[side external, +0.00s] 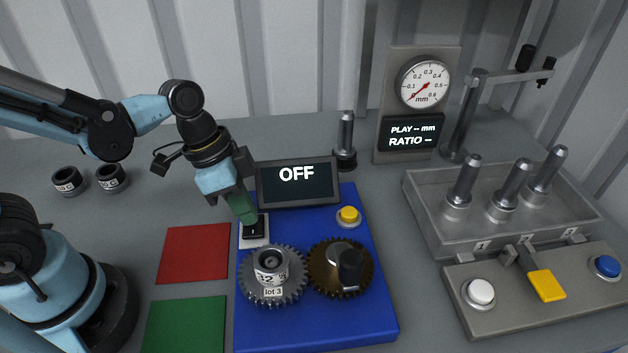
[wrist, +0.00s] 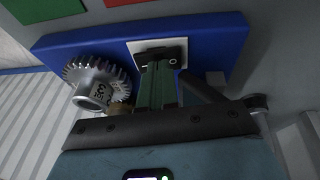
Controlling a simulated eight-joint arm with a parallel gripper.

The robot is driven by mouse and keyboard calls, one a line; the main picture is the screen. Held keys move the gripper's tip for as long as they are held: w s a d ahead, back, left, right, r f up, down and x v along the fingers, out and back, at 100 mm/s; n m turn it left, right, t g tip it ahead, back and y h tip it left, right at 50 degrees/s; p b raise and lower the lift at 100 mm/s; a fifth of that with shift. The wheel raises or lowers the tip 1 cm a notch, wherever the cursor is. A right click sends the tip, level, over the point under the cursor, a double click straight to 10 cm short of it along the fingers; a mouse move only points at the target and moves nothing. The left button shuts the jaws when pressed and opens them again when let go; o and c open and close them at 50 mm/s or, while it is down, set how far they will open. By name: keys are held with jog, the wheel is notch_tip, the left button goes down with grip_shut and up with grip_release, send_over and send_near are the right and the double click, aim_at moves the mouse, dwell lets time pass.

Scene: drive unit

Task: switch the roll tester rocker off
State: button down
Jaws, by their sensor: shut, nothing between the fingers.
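The roll tester is a blue base (side external: 300,320) with a dark display (side external: 297,183) that reads OFF. Its black rocker (side external: 253,231) sits on a white plate at the base's upper left. My gripper (side external: 246,217) is shut and empty, its green fingertips right at the rocker's far edge. The fingers partly cover the rocker in the side view. In the wrist view, the shut fingers of my gripper (wrist: 157,82) reach over the rocker (wrist: 160,55); I cannot tell whether they touch it.
A steel gear (side external: 272,290) marked lot 3 and a bronze gear (side external: 341,270) with a black knob are on the base. A yellow button (side external: 348,215) is to the right. Red (side external: 194,254) and green (side external: 187,325) mats lie left. A grey tray (side external: 425,215) with pins stands right.

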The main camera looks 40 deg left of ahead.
jog(key=shift+r, duration=0.1)
jog(key=shift+r, duration=0.5)
jog(key=w+v, duration=0.1)
jog(key=v, duration=1.1)
jog(key=shift+w+a+r, duration=0.15)
jog(key=shift+a+r, duration=0.15)
jog(key=shift+r, duration=0.05)
jog(key=w+a+f+n+t+y, duration=0.2)
jog(key=a+f+n+t, duration=0.3)
jog(key=n, duration=0.3)
jog(key=shift+f+t+y, duration=0.3)
jog(key=shift+t+y, duration=0.1)
jog(key=shift+y, duration=0.3)
